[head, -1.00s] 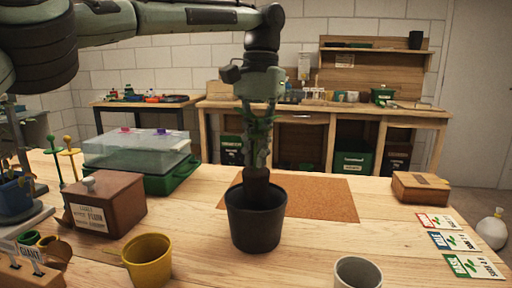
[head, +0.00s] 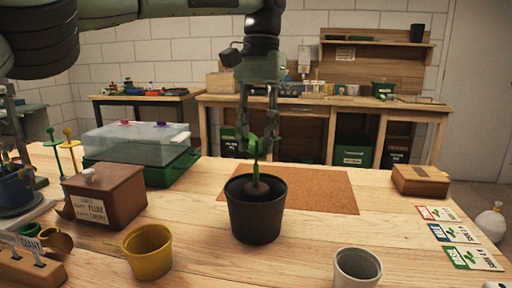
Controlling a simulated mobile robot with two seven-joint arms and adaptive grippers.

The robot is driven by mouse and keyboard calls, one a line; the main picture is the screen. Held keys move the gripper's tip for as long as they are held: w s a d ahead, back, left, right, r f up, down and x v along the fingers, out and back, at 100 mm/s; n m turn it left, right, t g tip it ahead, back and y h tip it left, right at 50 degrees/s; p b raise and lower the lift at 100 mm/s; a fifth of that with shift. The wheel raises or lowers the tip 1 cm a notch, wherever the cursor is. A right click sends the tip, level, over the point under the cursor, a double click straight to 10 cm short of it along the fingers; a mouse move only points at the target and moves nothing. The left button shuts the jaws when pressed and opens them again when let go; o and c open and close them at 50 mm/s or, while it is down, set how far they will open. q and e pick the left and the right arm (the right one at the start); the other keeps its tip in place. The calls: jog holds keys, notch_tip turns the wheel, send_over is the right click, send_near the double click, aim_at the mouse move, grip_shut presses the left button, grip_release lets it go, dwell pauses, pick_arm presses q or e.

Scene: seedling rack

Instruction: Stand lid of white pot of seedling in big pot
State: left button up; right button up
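The big dark pot (head: 256,222) stands upright on the table in the middle of the head view. A green seedling (head: 255,155) stands in it, roughly upright, its brown root plug (head: 256,189) showing inside the rim. My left gripper (head: 257,152) is above the pot, pointing down, its fingers spread on either side of the seedling's top and apparently clear of it. A small whitish pot (head: 357,268) stands at the front right; its inside looks empty. I cannot pick out a lid belonging to it. My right gripper is out of view.
A yellow pot (head: 149,254) stands front left. A brown box with a label (head: 106,196) and a clear-lidded green propagator (head: 140,150) stand at the left. A cork mat (head: 325,192) lies behind the dark pot. A wooden box (head: 420,181) and seed packets (head: 472,260) are at the right.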

pick_arm(q)
notch_tip(320, 180, up, 7)
jog(key=p, duration=0.2)
jog(key=shift+w+d, duration=0.2)
jog(key=shift+w, duration=0.15)
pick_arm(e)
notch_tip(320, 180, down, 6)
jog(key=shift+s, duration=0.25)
